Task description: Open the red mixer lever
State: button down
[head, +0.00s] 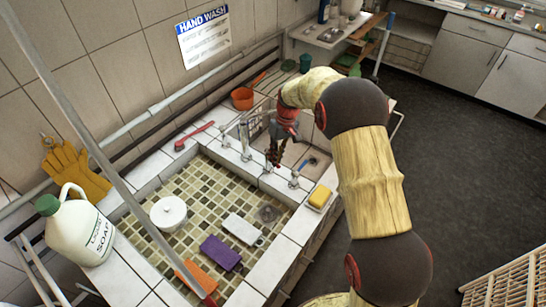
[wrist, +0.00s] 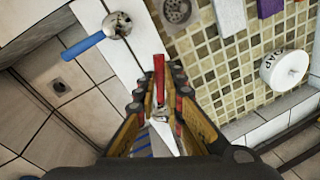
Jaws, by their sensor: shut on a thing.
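In the wrist view the red mixer lever (wrist: 159,70) stands out from between the fingers of my gripper (wrist: 158,100), pointing up the picture. The fingers are closed around its lower part, and a chrome piece (wrist: 163,138) shows behind between them. In the head view my gripper (head: 274,155) is down at the taps on the ledge between the two basins. The red lever cannot be made out there. A blue lever (wrist: 84,45) on a chrome tap base (wrist: 117,25) is to the left in the wrist view, apart from my fingers.
A chrome spout (head: 245,140) stands left of my gripper. The mosaic basin holds a white soap pot (head: 168,212), a purple sponge (head: 220,252) and a pale block (head: 242,229). A yellow sponge (head: 320,197) lies on the right rim. A soap jug (head: 77,228) stands left.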

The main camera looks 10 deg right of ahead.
jog(key=shift+w+d+n+p, duration=0.3)
jog(key=shift+d+n, duration=0.15)
jog(key=shift+n, duration=0.55)
jog(key=c, duration=1.9)
grip_release()
jog(key=r, duration=0.4)
jog(key=w+d+r, duration=0.1)
jog(key=r, duration=0.2)
jog(key=d+r, duration=0.1)
jog(key=r, duration=0.3)
jog(key=shift+w+r, duration=0.2)
jog(key=shift+r, duration=0.15)
